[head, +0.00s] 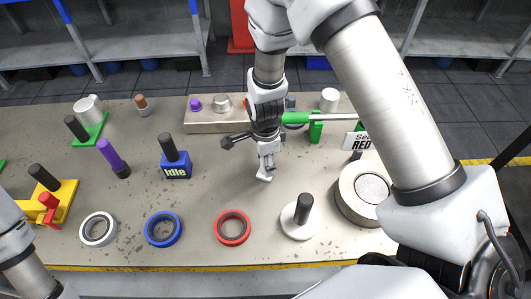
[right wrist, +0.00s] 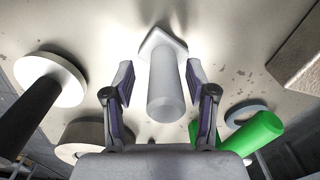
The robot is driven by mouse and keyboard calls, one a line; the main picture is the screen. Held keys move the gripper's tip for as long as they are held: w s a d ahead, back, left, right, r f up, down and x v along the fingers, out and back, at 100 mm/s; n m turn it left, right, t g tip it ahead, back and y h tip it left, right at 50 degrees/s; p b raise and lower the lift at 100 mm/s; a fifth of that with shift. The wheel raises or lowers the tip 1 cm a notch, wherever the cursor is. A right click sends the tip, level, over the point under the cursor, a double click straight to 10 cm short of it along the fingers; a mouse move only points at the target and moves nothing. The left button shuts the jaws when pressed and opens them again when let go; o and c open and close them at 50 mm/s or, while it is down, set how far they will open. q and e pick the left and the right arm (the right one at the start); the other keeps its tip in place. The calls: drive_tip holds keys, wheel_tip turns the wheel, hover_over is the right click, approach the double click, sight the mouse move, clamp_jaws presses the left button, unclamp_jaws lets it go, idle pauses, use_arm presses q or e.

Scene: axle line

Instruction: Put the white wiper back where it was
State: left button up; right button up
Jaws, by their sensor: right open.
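The white wiper (right wrist: 165,85) shows in the right wrist view as a pale cylindrical handle on a flat, angular white foot. My right gripper (right wrist: 159,70) is open, with one finger on each side of the handle and a visible gap to it. In the head view my right gripper (head: 265,176) points down low over the middle of the bench. There I cannot tell the wiper apart from the pale gripper parts. Only a link of my left arm shows at the lower left of the head view; its gripper is out of view.
A white base with a black post (head: 299,218) and a round metal drum (head: 348,208) stand close to the right. A green post (head: 316,131) stands behind. Red (head: 232,241), blue (head: 164,243) and white (head: 98,243) rings lie along the front. A blue "Idle" block (head: 176,172) stands left.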

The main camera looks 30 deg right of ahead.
wheel_tip(320, 180, up, 11)
drive_tip(key=shift+f+b, duration=0.15)
drive_tip(key=shift+b, duration=1)
drive_tip(key=shift+w+r, duration=0.1)
drive_tip(key=shift+r, duration=0.35)
